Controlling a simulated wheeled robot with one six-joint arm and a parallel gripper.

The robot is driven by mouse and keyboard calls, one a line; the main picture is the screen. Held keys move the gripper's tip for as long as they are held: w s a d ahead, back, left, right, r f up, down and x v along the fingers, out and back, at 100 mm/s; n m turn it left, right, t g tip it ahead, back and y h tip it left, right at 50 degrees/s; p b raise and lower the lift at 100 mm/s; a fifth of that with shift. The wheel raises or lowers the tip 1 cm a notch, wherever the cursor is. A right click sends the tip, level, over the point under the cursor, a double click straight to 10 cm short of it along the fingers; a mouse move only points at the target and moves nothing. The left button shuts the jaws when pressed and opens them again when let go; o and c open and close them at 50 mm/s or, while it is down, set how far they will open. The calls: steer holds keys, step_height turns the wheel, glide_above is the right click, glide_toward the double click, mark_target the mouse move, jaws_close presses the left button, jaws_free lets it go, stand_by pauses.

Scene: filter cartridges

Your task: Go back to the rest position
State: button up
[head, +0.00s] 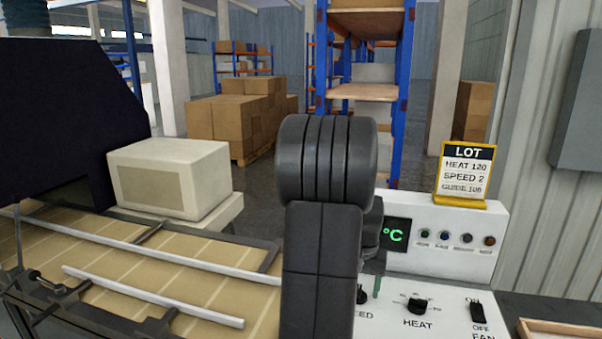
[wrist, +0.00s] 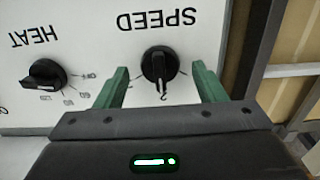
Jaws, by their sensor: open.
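My gripper (wrist: 158,88) shows in the wrist view with its two green fingers spread apart. It is open and empty. The black SPEED knob (wrist: 160,64) appears between the fingers in that view; I cannot tell the exact gap to it. In the head view my arm stands in the middle and hides most of my gripper; a bit of green finger shows beside the partly hidden SPEED knob (head: 362,294). The HEAT knob (wrist: 45,75) is to the left in the wrist view, and it also shows in the head view (head: 417,305).
The white control panel (head: 450,318) has a FAN switch (head: 477,312) and a lot sign (head: 466,172) on top. A conveyor (head: 130,265) with guide rails lies at left, with a beige box (head: 170,177) behind it. An open carton (head: 565,330) is at lower right.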

step_height(320, 180, up, 13)
step_height(320, 180, down, 14)
steer(key=shift+r, duration=0.1)
steer(key=shift+m, duration=0.4)
steer(key=m+b, duration=0.1)
steer(key=m, duration=0.3)
steer(key=shift+r+m, duration=0.15)
steer(key=shift+m, duration=0.25)
steer(key=m+b, duration=0.2)
steer(key=m, duration=0.4)
step_height(320, 180, up, 8)
steer(key=shift+r, duration=0.25)
